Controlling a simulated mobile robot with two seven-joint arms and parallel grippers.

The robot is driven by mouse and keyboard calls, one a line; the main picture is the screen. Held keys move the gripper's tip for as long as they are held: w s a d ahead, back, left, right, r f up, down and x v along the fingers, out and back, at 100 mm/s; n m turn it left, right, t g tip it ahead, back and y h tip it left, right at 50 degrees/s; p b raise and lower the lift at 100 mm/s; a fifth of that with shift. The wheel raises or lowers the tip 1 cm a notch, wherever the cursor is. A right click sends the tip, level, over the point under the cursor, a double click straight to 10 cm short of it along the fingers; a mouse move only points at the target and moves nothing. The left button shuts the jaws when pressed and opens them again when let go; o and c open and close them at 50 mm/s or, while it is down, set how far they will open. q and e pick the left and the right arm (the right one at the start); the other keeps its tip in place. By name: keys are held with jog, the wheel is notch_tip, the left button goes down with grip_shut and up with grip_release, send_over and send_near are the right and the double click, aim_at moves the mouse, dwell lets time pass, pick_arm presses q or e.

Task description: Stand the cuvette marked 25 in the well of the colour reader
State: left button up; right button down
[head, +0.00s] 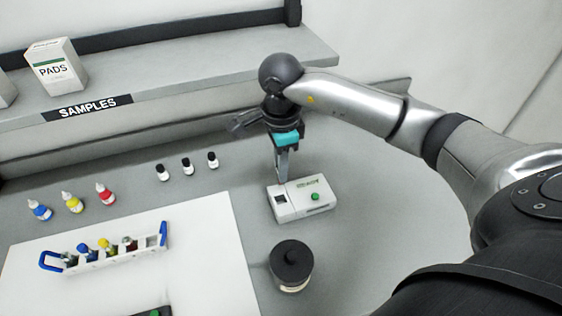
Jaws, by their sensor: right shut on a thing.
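The colour reader (314,195) is a small white box with a green button, on the grey bench right of centre. Its dark square well (280,199) is at the left end of its top. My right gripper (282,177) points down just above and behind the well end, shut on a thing. That thing is mostly hidden by the fingers; I take it for a cuvette, but no mark can be read. A white rack (90,267) with blue end handles holds several cuvettes with coloured caps (108,245). Their numbers are too small to read. My left gripper is not in view.
A dark-lidded jar (291,265) stands in front of the reader. Blue, yellow and red dropper bottles (74,203) and three black-capped vials (187,167) stand left. A shelf (200,75) marked SAMPLES runs behind with a PADS box (56,68). Bench right of the reader is clear.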

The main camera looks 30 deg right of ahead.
jog(key=shift+a, duration=0.1)
jog(key=shift+f+b, duration=0.1)
jog(key=shift+b, duration=0.2)
notch_tip(320, 180, down, 4)
jog(key=b, duration=0.3)
jog(key=shift+b, duration=0.3)
jog(key=shift+f, duration=0.3)
jog(key=shift+f+b, duration=0.15)
jog(key=shift+b, duration=0.25)
jog(key=shift+f+b, duration=1.25)
jog(key=shift+f, duration=0.1)
jog(key=shift+f, duration=0.15)
